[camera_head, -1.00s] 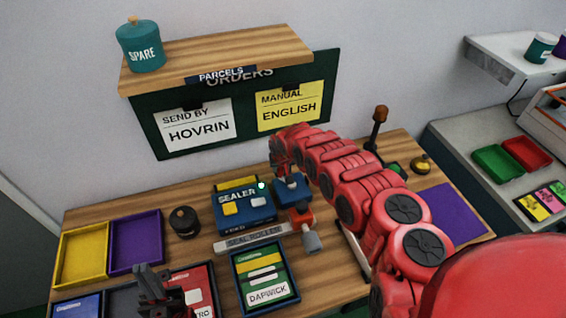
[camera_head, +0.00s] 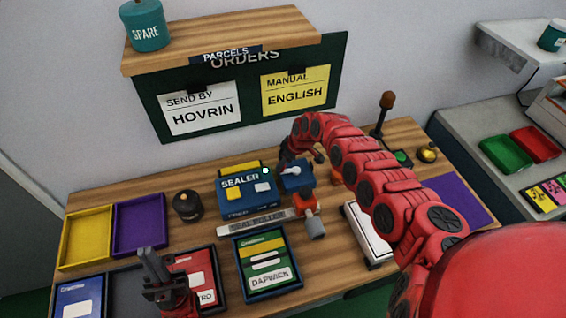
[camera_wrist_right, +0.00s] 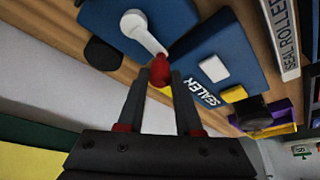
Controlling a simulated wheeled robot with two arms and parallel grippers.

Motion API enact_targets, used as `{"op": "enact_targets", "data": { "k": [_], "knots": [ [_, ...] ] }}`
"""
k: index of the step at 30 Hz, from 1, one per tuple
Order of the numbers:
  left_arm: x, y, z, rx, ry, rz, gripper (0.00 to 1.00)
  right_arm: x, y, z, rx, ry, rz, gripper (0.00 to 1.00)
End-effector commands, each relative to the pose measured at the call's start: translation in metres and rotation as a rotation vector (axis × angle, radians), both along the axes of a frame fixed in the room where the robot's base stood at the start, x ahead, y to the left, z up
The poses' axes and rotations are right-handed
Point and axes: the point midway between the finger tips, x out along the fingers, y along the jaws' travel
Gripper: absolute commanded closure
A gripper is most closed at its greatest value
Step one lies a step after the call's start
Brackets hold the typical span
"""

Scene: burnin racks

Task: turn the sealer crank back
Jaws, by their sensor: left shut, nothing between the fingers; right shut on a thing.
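The blue sealer (camera_head: 237,204) stands mid-table, with its SEALER label towards me. On the blue block at its right side is the pale crank (camera_head: 291,170). In the right wrist view the crank arm (camera_wrist_right: 143,32) ends in a red knob (camera_wrist_right: 160,68). My right gripper (camera_wrist_right: 160,78) is shut on that knob, one finger on each side; in the head view it is mostly hidden behind my right arm's links. My left gripper (camera_head: 150,262) is shut and empty, above the trays at the front left.
The DAPWICK tray (camera_head: 268,265) is in front. A dark round pot (camera_head: 187,206) stands left. The shelf (camera_head: 220,38) overhangs the back.

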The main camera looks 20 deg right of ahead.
Motion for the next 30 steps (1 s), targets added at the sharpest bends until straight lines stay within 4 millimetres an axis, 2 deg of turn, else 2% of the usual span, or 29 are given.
{"op": "enact_targets", "data": {
  "k": [7,23,24,29,30],
  "knots": [
    [0.0,0.0,-0.0102,0.0,0.0,0.0,1.0,-0.0044,0.0001,-0.0019,0.001,0.001,0.086,1.0],
    [0.0,0.0,-0.0114,0.0,0.0,0.0,1.0,-0.0067,-0.0003,-0.0011,-0.001,0.005,0.113,1.0],
    [0.0,0.0001,-0.0115,0.0,0.0,0.0,1.0,-0.0068,-0.0004,-0.0012,-0.001,0.005,0.113,0.64],
    [0.0,0.0,-0.0114,0.0,0.0,0.0,1.0,-0.0064,-0.0004,-0.0009,-0.001,0.004,0.112,0.36],
    [0.0001,0.0,-0.0115,0.0,0.0,0.0,1.0,-0.0064,-0.0004,-0.0009,-0.001,0.004,0.112,0.36]
  ]
}}
